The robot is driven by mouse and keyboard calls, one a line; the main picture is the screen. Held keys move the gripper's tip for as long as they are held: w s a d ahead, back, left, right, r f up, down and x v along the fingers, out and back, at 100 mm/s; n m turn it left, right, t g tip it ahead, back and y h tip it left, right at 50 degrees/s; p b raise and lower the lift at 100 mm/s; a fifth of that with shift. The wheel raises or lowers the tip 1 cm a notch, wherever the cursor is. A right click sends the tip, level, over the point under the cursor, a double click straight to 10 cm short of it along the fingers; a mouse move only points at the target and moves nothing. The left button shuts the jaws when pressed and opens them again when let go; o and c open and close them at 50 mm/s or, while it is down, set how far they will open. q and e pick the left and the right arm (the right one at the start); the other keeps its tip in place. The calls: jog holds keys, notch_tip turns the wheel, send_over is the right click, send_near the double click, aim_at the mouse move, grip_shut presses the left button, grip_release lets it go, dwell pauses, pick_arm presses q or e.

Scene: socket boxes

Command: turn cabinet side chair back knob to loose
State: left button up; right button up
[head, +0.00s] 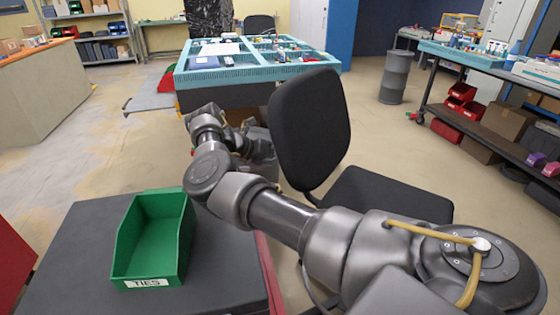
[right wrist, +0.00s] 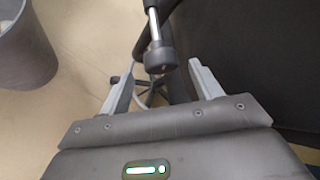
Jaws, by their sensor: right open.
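A black office chair (head: 308,130) stands right of the dark cabinet (head: 75,240), its backrest upright. In the right wrist view, a dark cylindrical knob (right wrist: 162,61) on a shiny metal rod shows ahead of my right gripper (right wrist: 159,76). The gripper is open, one finger on each side of the knob in the picture. I cannot tell whether either finger touches it. The chair backrest (right wrist: 255,60) fills the right of that view. In the head view my right arm reaches to the chair's far side, and the knob is hidden there. My left gripper is not in view.
A green bin (head: 150,240) labelled TIES sits on the cabinet top. A teal tray table (head: 255,75) stands behind the chair. A grey barrel (head: 396,78) and a loaded trolley (head: 500,110) are at the right. Open floor lies between the chair and the trolley.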

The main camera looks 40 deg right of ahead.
jog(key=shift+x, duration=1.5)
jog(key=c, duration=0.9)
jog(key=shift+f, duration=0.1)
jog(key=shift+c, duration=0.4)
